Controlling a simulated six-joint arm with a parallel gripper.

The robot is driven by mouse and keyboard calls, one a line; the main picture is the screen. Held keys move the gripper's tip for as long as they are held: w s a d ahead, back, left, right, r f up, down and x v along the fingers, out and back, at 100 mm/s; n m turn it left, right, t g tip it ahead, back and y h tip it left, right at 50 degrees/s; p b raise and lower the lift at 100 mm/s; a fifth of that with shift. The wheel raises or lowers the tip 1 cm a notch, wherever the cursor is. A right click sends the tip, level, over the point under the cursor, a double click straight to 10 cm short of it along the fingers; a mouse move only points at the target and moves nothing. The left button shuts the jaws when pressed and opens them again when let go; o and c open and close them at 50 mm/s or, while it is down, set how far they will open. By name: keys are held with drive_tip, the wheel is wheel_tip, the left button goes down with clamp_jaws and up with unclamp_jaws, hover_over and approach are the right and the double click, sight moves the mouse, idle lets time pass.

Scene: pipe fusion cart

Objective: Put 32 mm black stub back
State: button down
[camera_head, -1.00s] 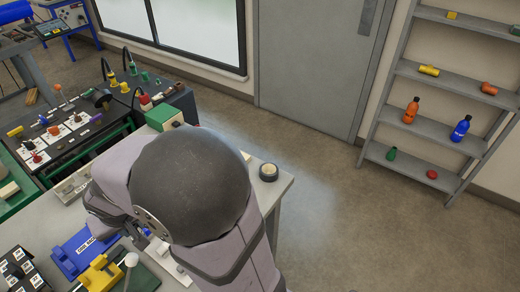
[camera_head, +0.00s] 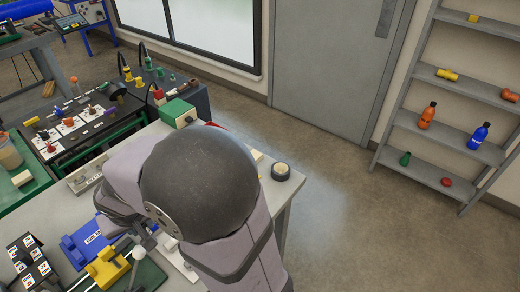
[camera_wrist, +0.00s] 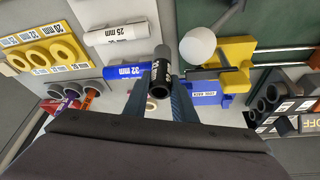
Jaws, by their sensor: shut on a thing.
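The label is too small to read with certainty. The stub's open round end points down in the picture. A black block with round holes and white labels (camera_wrist: 268,103) is at the right of the wrist view. A black rack with white labels (camera_head: 31,262) is at the lower left of the head view. In the head view my arm hides most of my gripper and the stub.
A white "25 mm" piece (camera_wrist: 116,33) and a blue "32 mm" piece (camera_wrist: 122,72) lie left of the stub. A yellow block with rings (camera_wrist: 45,56) is farther left. A yellow clamp (camera_wrist: 236,50), a white knob (camera_wrist: 198,45) and a blue block (camera_wrist: 207,96) are close on the right.

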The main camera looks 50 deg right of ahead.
drive_tip(key=shift+r, duration=0.1)
drive_tip(key=shift+w+r+p, duration=0.1)
drive_tip(key=shift+r+p, duration=0.65)
drive_tip(key=shift+p, duration=0.25)
drive_tip(key=w+d+r+n+y+p, duration=0.1)
drive_tip(key=w+d+r+p, duration=0.15)
drive_tip(key=r+p, duration=0.3)
drive_tip(key=w+d+r+n+p, duration=0.2)
drive_tip(key=w+r+p, duration=0.15)
drive_tip(key=p, duration=0.25)
drive_tip(key=w+d+f+b, duration=0.2)
drive_tip(key=w+d+b, duration=0.3)
drive_tip(key=d, duration=0.8)
drive_tip(key=d+f+b, duration=0.1)
drive_tip(key=d+b, duration=0.4)
drive_tip(key=d, duration=1.4)
drive_tip(key=shift+s+a+f+p, duration=0.2)
drive_tip(key=shift+f+p, duration=0.65)
drive_tip(key=shift+f, duration=1.6)
drive_tip(key=shift+s+a+f+p, duration=0.15)
drive_tip(key=shift+f+p, duration=0.65)
drive_tip(key=shift+f, duration=1.6)
drive_tip(key=shift+d+f, duration=0.1)
drive_tip(key=shift+f, duration=0.15)
drive_tip(key=shift+f+b, duration=0.2)
drive_tip(key=shift+b, duration=0.1)
